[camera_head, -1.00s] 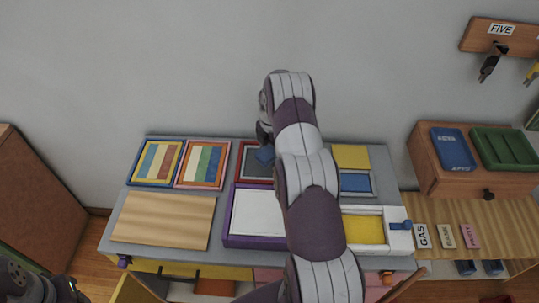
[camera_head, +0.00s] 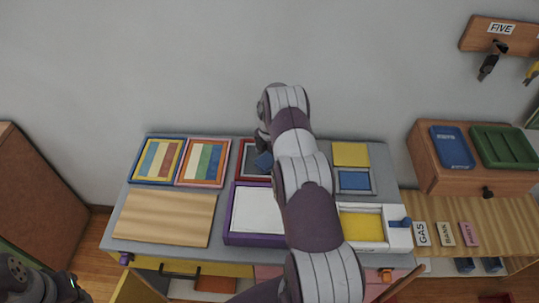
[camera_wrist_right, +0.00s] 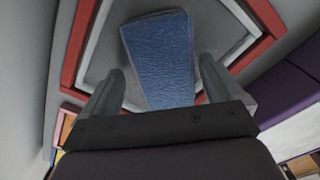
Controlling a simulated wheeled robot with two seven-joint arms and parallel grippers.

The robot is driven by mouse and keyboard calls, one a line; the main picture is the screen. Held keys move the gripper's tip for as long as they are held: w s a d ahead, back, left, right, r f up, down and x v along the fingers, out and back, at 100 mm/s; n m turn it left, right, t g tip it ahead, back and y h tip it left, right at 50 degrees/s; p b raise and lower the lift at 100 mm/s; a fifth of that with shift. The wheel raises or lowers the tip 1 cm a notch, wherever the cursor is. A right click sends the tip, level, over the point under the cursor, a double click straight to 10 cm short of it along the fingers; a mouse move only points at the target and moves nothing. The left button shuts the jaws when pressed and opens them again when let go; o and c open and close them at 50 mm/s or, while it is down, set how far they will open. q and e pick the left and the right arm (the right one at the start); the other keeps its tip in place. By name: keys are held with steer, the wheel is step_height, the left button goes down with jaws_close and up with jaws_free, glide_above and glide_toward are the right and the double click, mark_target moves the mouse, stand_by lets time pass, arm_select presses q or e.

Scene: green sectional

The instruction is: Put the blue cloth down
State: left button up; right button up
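The blue cloth (camera_head: 264,161) is at the red-framed tray (camera_head: 240,160) with a grey inside, at the back middle of the table. In the right wrist view the blue cloth (camera_wrist_right: 162,60) lies between the fingers of my right gripper (camera_wrist_right: 160,75), over the grey inside of the red-framed tray (camera_wrist_right: 82,40). The fingers are apart, with a gap on both sides of the cloth. I cannot tell whether the cloth touches the tray floor. In the head view my right arm hides part of the tray. Only part of my left arm shows, at the bottom left.
A purple-framed white tray (camera_head: 232,237) is in front of the red one. A wooden board (camera_head: 165,218) and striped framed panels (camera_head: 157,160) are on the left. A yellow square (camera_head: 350,154), a blue panel (camera_head: 354,181) and a white-framed yellow tray (camera_head: 400,240) are on the right.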

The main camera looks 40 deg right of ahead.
mark_target(269, 156)
steer(key=shift+r+p, duration=0.35)
steer(key=shift+r+b, duration=0.35)
step_height(269, 156, up, 10)
steer(key=b, duration=0.2)
steer(key=s+a+r+m, duration=0.1)
steer(key=a+r+m, duration=0.35)
steer(key=a, duration=0.25)
steer(key=s+a+r+m, duration=0.2)
steer(key=s+a+m, duration=0.5)
steer(key=s+a, duration=0.2)
steer(key=s+a+r+m+t, duration=0.1)
steer(key=s+a+r+m, duration=0.2)
steer(key=s+a+m, duration=0.4)
steer(key=s+a, duration=0.2)
steer(key=s, duration=0.3)
steer(key=shift+s+r, duration=0.2)
steer(key=shift+r, duration=0.05)
